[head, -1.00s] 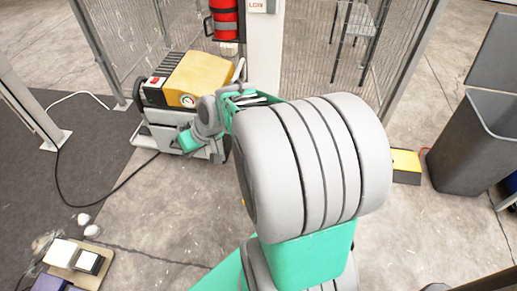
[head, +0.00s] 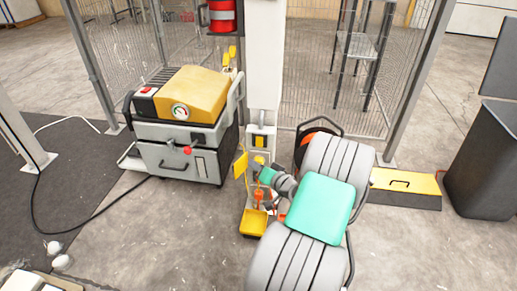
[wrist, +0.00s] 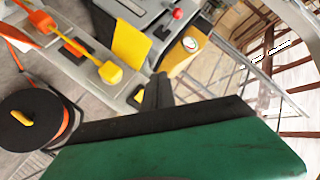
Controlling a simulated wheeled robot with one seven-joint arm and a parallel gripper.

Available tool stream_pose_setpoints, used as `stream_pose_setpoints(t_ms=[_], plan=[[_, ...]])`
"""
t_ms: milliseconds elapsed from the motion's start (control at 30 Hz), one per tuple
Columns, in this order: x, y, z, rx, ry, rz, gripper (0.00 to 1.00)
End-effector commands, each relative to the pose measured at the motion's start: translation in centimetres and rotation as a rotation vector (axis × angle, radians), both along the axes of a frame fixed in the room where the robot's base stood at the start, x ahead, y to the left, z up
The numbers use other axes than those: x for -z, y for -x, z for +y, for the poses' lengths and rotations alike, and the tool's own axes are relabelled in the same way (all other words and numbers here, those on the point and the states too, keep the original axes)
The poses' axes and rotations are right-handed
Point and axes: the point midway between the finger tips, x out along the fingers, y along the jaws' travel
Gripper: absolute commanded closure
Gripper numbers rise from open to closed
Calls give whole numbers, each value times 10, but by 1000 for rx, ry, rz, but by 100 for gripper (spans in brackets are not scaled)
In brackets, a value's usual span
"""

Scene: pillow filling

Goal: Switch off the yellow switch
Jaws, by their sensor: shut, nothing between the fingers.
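A yellow switch (head: 260,141) with dark edges sits on a grey box on the white post, in the middle of the head view. A second yellow piece (head: 259,160) shows on the box just below it. I cannot tell from this view which way the switch is set. My gripper (head: 264,174) is at the lower part of the post, below the switch, partly hidden by my own arm. In the wrist view my gripper's dark fingers (wrist: 157,93) are together and empty. I cannot tell whether they touch anything.
A yellow-and-grey machine (head: 190,115) with a gauge stands left of the post. A yellow flag-like plate (head: 240,165) and a yellow block (head: 254,222) are close to my gripper. An orange-rimmed black reel (wrist: 35,120) is nearby. A dark bin (head: 485,160) stands right.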

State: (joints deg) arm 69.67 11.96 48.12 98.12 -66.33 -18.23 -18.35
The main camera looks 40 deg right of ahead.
Motion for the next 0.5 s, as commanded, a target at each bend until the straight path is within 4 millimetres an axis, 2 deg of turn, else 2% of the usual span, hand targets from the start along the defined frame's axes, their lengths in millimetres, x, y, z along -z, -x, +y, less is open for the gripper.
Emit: stream_pose_setpoints(t_ms=[167,500], plan=[[3,-5,-7,-2,1,2,100],[12,-35,-44,-3,1,1,100]])
